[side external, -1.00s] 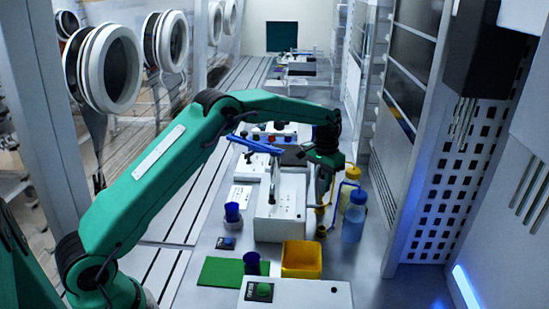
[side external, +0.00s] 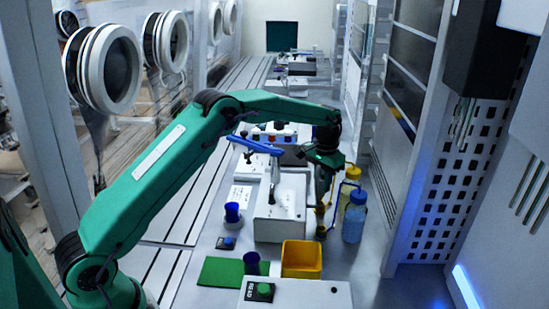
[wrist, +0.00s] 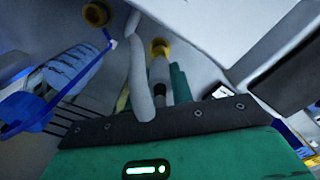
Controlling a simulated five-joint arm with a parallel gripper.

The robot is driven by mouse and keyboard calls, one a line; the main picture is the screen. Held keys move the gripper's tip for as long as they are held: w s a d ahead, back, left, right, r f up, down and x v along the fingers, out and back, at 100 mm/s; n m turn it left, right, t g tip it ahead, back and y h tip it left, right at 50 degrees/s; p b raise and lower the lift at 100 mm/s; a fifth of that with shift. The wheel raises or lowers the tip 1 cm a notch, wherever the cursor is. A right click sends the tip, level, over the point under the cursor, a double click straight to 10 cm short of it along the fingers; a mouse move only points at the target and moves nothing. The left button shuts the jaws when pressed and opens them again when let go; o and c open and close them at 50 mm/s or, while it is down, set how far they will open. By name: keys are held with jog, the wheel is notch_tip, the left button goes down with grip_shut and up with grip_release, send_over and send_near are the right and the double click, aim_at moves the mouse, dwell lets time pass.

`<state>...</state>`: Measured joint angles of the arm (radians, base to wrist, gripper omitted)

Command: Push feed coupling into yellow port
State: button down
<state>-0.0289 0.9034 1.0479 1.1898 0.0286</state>
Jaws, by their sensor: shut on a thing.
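My gripper (wrist: 155,82) is shut on the feed coupling (wrist: 158,70), a short dark and pale cylinder in the wrist view. A yellow ring-shaped port (wrist: 160,48) lies in line with the coupling's far end. I cannot tell whether they touch or how deep the coupling sits. A second yellow-brown ring (wrist: 95,14) is farther off at the upper left. A grey hose (wrist: 138,70) runs beside the coupling and hides part of the fingers. In the side view my gripper (side external: 322,188) points down at the right side of the white box (side external: 280,215); the coupling is too small to make out.
A blue-capped bottle (side external: 354,220) and a yellow bottle (side external: 353,175) stand close right of my gripper. A yellow bin (side external: 301,260) and green mat (side external: 221,272) lie in front.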

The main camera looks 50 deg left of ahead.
aim_at(323, 174)
jog(key=shift+f, duration=1.6)
dwell(0.9)
jog(key=c, duration=1.1)
grip_release()
jog(key=shift+c, duration=0.2)
notch_tip(323, 174, up, 7)
jog(key=shift+r, duration=0.4)
